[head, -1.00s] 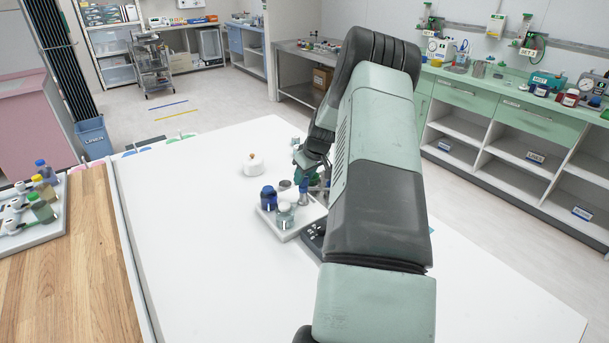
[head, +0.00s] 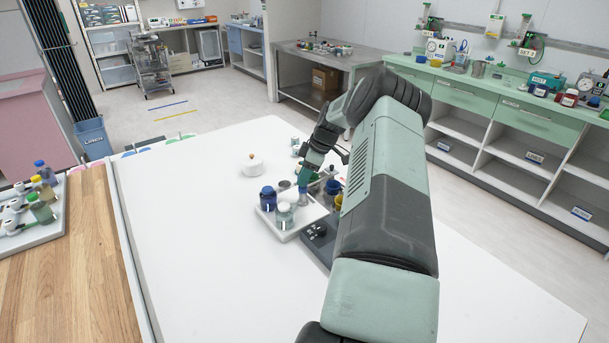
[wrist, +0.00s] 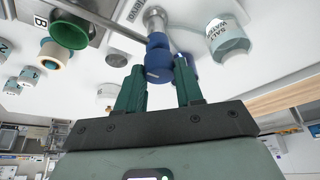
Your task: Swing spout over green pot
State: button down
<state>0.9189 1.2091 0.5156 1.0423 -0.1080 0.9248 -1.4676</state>
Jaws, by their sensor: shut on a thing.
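My gripper (wrist: 160,77) is shut on a blue handle (wrist: 158,58) at the end of a thin grey metal rod (wrist: 115,25), which looks like the spout. In the head view my gripper (head: 303,184) is low over the table, beside the white tray. The green pot (wrist: 70,30) stands open to the left of the handle in the wrist view, on a grey base. The rod passes close to its rim there and runs out of the frame, so I cannot tell whether the spout's outlet is over the pot. My arm partly hides this area in the head view.
The white tray (head: 312,216) holds a blue-capped jar (head: 268,198) and a salt water jar (wrist: 228,40). A cream pot (wrist: 56,54) stands near the green pot. A round white item (head: 252,167) sits apart to the left.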

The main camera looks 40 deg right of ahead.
jog(key=n, duration=0.2)
jog(key=n+g, duration=0.1)
jog(key=n, duration=0.1)
jog(key=shift+w+d+n+g+y, duration=0.1)
jog(key=shift+n+g+y, duration=0.2)
jog(key=shift+y, duration=0.1)
jog(key=shift+n+g, duration=0.5)
jog(key=shift+n, duration=0.9)
jog(key=c, duration=0.7)
grip_release()
jog(key=shift+c, duration=0.2)
notch_tip(320, 180, up, 10)
jog(key=shift+w+r, duration=0.1)
